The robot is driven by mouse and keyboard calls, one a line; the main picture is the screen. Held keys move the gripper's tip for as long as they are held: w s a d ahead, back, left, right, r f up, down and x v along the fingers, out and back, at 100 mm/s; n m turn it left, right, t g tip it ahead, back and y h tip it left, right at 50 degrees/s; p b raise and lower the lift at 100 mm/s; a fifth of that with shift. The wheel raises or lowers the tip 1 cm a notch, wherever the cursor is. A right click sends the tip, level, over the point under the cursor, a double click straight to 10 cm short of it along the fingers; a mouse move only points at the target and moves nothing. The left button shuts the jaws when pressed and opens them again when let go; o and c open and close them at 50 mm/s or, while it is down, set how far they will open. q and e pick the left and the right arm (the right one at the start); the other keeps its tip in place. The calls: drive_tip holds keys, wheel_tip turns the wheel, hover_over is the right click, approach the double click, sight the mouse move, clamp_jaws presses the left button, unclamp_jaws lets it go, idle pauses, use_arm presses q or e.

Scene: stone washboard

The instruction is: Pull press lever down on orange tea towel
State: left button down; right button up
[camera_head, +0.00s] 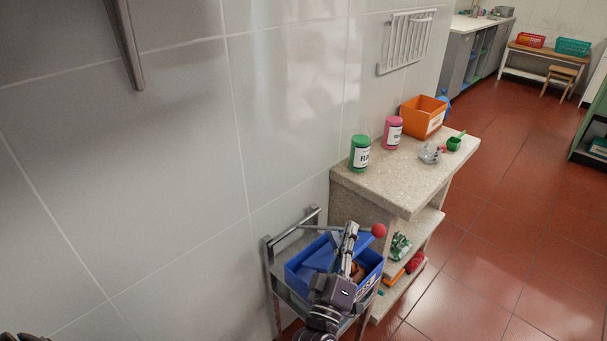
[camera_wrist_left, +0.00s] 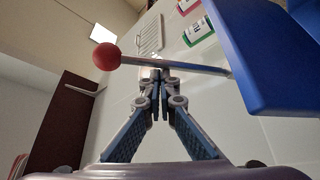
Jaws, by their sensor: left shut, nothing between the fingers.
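The press lever is a thin grey rod (camera_head: 313,227) ending in a red ball (camera_head: 379,230), above a blue bin (camera_head: 302,279). In the left wrist view the rod (camera_wrist_left: 196,67) runs across, with the red ball (camera_wrist_left: 106,56) at its left end and a blue block (camera_wrist_left: 262,60) at its right. My left gripper (camera_head: 350,229) is shut and empty, its tips (camera_wrist_left: 157,74) at the rod between ball and block. I cannot tell whether they touch it. An orange-brown patch (camera_head: 357,272) shows inside the bin, partly hidden by my gripper; I cannot tell whether it is the tea towel.
The bin sits on a metal stand (camera_head: 267,252) against the tiled wall. Right of it, a stone counter (camera_head: 400,178) carries green (camera_head: 360,152) and pink (camera_head: 392,133) jars and an orange box (camera_head: 422,117). The red floor (camera_head: 500,240) to the right is clear.

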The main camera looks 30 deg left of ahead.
use_arm(q)
drive_tip(key=v, duration=1.2)
drive_tip(key=shift+r, duration=0.2)
